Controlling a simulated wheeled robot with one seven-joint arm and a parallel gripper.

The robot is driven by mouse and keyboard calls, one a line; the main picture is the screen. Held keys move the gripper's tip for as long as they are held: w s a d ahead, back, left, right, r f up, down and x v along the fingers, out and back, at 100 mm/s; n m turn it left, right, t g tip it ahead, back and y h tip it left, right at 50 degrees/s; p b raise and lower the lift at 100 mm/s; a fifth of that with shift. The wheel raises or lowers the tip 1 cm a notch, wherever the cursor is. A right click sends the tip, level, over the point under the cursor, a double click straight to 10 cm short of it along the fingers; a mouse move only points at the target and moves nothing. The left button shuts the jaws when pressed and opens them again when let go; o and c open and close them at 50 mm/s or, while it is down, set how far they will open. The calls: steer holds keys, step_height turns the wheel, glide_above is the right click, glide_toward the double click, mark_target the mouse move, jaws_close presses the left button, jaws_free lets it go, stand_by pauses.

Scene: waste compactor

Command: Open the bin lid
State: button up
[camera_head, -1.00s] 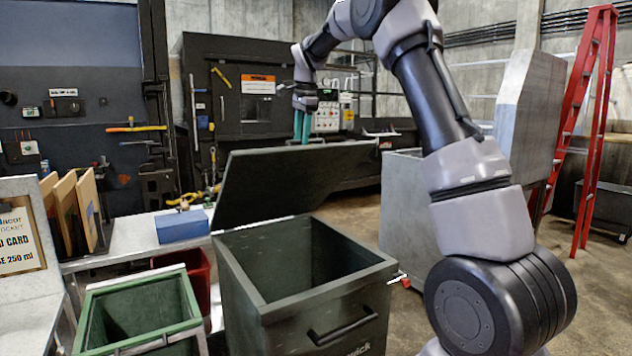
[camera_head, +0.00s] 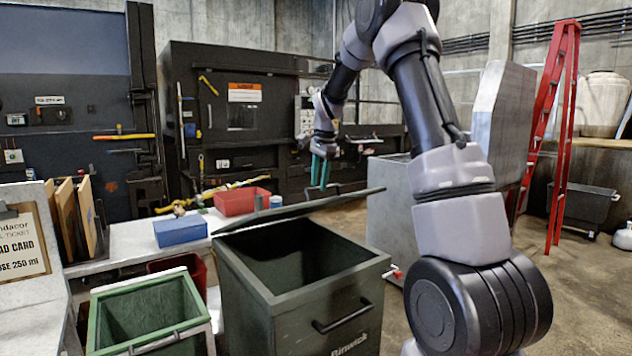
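The dark green bin (camera_head: 300,300) stands in the lower middle with a black front handle (camera_head: 343,317). Its mouth is uncovered and the dark inside shows. The bin lid (camera_head: 300,209) is swung back behind the mouth and shows nearly edge-on as a thin slanting panel, with its right end higher. My gripper (camera_head: 319,174) points down with its teal fingers just above and behind the lid. A narrow gap shows between the fingers and nothing is seen in it. Whether a fingertip touches the lid is not clear.
A smaller green bin (camera_head: 150,316) stands at front left. The bench behind holds a blue box (camera_head: 180,231) and a red tray (camera_head: 241,201). A grey metal container (camera_head: 391,215) stands behind my arm at right. A red ladder (camera_head: 549,135) stands farther right, with open floor before it.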

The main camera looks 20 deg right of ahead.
steer(key=shift+r, duration=0.15)
step_height(320, 180, up, 12)
steer(key=w+a, duration=0.1)
steer(key=w, duration=0.1)
steer(key=shift+w, duration=0.35)
stand_by(1.0)
stand_by(0.4)
